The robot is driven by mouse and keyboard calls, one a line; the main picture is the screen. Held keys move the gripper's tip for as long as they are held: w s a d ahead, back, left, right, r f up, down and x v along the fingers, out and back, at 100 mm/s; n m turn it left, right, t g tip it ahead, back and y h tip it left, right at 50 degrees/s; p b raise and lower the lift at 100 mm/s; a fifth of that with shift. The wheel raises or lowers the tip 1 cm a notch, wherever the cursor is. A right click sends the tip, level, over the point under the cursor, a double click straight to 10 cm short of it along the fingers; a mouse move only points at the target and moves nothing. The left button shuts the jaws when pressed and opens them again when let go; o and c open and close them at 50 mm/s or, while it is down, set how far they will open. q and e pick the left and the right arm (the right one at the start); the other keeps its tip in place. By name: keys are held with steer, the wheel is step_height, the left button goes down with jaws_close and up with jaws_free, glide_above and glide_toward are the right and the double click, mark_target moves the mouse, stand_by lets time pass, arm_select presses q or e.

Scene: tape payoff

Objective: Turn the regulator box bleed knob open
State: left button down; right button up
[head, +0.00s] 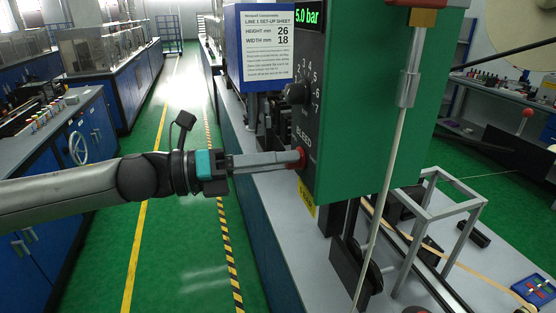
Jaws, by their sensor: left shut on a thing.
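The green regulator box (355,110) stands in the middle right of the head view. Its display (308,15) reads 5.0 bar. A black dial knob (296,93) with a number scale sits on its left face. The red bleed knob (297,158) is below it, beside the BLEED label. My left gripper (292,160) reaches in from the left, and its fingers are shut on the bleed knob. The fingers hide part of the knob, and its turn position cannot be told. My right gripper is not in view.
A grey metal frame (440,215) stands on the bench right of the box. A pale vertical rod (392,150) passes in front of the box. The green aisle floor at left is clear.

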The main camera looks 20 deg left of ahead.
arm_select(q)
steer(key=shift+n, duration=0.3)
steer(key=shift+s+n+t+p, duration=0.1)
steer(key=shift+n+t+p, duration=0.3)
steer(key=shift+n+p, duration=3.3)
steer(key=shift+n+t+p, duration=0.4)
steer(key=shift+n+p, duration=1.7)
steer(key=shift+n, duration=3.2)
steer(key=shift+f, duration=0.1)
steer(key=c, duration=0.5)
jaws_free()
